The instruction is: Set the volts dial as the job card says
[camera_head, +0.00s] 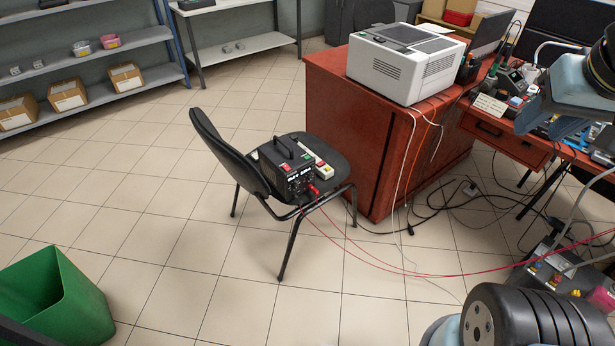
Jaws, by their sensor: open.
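A black bench power unit (288,168) with a carry handle sits on the seat of a black chair (335,157) in the head view. Its front panel (300,183) faces the lower right and has small lit displays, knobs and a red plug with red leads. I cannot make out which knob is the volts dial or its setting. A pale card (490,106) with small writing stands on the red desk at the right; its text is too small to read, and I cannot tell if it is the job card. No gripper fingers show; only parts of my arm show at the right.
A white strip with coloured buttons (323,171) lies beside the unit. A red cabinet (350,130) bears a white printer-like box (405,62). Red leads (400,271) and black cables (440,212) cross the floor. A green bin (50,295) stands lower left. Tiled floor left of the chair is clear.

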